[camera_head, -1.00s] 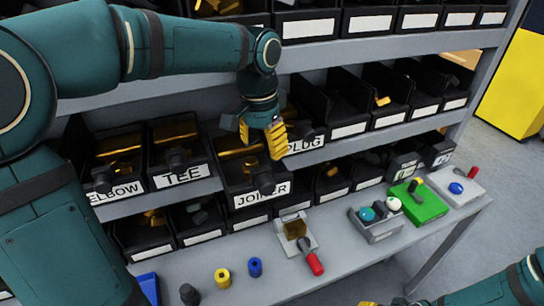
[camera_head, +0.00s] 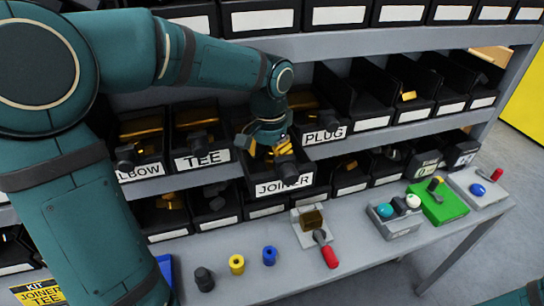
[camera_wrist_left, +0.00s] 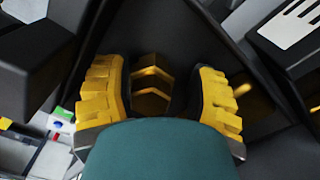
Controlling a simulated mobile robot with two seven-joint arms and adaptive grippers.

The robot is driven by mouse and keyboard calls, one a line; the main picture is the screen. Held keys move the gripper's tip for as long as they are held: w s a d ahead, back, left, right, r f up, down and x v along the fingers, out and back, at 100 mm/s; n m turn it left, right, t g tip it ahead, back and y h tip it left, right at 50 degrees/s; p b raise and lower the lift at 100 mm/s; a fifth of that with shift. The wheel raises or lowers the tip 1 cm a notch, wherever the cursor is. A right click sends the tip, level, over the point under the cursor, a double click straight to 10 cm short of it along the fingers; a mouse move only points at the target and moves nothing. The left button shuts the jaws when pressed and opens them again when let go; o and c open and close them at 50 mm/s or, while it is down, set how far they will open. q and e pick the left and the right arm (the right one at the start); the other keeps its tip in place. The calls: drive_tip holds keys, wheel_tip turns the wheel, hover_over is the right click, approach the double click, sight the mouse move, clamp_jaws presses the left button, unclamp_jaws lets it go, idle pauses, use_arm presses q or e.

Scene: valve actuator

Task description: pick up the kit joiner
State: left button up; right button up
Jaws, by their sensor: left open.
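The joiner bin (camera_head: 284,186) is a black bin labelled JOINER on the middle shelf. My left gripper (camera_head: 268,150) reaches down into it, open, and hides most of what is inside. In the left wrist view, a gold joiner (camera_wrist_left: 150,88) lies in the dark bin between the two yellow fingers of my left gripper (camera_wrist_left: 158,100). A gap shows beside the fingers, and I cannot tell whether either touches it. A dark round part (camera_head: 287,170) shows at the bin's front. My right gripper is not in view.
The tee bin (camera_head: 202,160) stands left of the joiner bin and the plug bin (camera_head: 325,136) right. A kit card (camera_head: 40,292) reading JOINER, TEE is at lower left, near a blue tray (camera_head: 165,266).

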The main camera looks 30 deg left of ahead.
sight(270, 149)
use_arm(q)
clamp_jaws()
drive_tip(key=shift+r, duration=0.1)
drive_tip(key=shift+w+r, duration=0.1)
drive_tip(key=shift+r, duration=0.3)
wheel_tip(270, 149, up, 11)
drive_tip(key=shift+p, duration=1)
drive_tip(key=s+d+b, duration=0.1)
drive_tip(key=s+d, duration=1.1)
drive_tip(key=d, duration=0.1)
drive_tip(key=shift+d, duration=0.4)
